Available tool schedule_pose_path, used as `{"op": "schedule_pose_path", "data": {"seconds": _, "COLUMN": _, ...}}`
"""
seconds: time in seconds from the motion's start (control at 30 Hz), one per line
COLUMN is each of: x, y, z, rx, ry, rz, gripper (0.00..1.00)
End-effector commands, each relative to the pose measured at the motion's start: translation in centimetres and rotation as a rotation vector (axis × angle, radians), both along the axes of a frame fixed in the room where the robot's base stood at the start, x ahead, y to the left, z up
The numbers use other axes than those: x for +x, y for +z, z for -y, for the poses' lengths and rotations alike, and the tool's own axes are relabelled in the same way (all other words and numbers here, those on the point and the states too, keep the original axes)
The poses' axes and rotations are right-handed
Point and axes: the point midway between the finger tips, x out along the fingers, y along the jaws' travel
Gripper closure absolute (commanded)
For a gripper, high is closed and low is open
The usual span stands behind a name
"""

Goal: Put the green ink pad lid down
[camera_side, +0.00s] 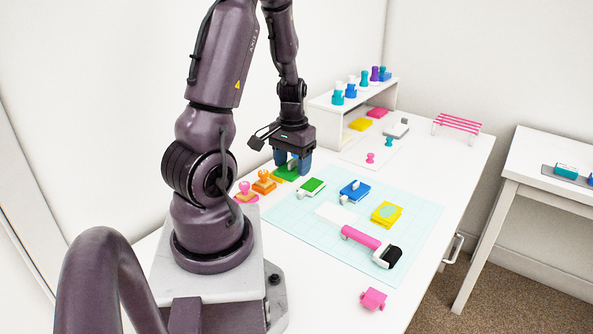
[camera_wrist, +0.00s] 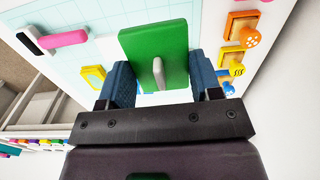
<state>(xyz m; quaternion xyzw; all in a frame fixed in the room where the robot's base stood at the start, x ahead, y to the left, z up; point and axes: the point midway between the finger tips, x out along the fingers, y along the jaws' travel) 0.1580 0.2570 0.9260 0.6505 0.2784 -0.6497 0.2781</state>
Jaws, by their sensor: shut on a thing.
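The green ink pad lid (camera_wrist: 142,43) fills the middle of the wrist view, with a pale grey handle (camera_wrist: 158,73) upright on it. My gripper (camera_wrist: 162,86) has its two blue fingers on opposite sides of the lid and is shut on it. In the side view my gripper (camera_side: 292,164) is low over the table, left of the mat, with the lid (camera_side: 284,172) between its fingers. I cannot tell whether the lid touches the table. A green ink pad (camera_side: 312,186) with a pale base lies to the right on the mat.
Orange and pink stamps (camera_side: 264,180) stand close on the left. A blue pad (camera_side: 354,190), a yellow pad (camera_side: 386,213) and a pink-handled roller (camera_side: 362,238) lie on the pale cutting mat (camera_side: 310,226). A white shelf (camera_side: 330,106) with stamps stands behind.

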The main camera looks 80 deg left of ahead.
Motion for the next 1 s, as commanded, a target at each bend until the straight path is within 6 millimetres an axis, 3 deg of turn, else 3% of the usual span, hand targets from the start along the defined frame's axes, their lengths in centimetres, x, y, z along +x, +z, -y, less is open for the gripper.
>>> {"op": "schedule_pose_path", "data": {"seconds": 0.17, "x": -0.8, "y": -2.1, "z": 0.7, "rx": -0.004, "ry": 0.127, "rz": -0.005, "gripper": 0.63}}
{"op": "schedule_pose_path", "data": {"seconds": 0.4, "x": -1.5, "y": -4.9, "z": -0.6, "rx": 0.0, "ry": 0.827, "rz": -0.006, "gripper": 0.63}}
{"op": "schedule_pose_path", "data": {"seconds": 0.6, "x": -1.6, "y": -5.6, "z": -1.9, "rx": 0.001, "ry": 1.314, "rz": 0.0, "gripper": 0.63}}
{"op": "schedule_pose_path", "data": {"seconds": 0.83, "x": -1.3, "y": -5.7, "z": -2.3, "rx": -0.001, "ry": 1.528, "rz": 0.0, "gripper": 0.63}}
{"op": "schedule_pose_path", "data": {"seconds": 1.0, "x": -1.5, "y": -8.2, "z": -2.3, "rx": -0.002, "ry": 1.556, "rz": -0.004, "gripper": 0.63}}
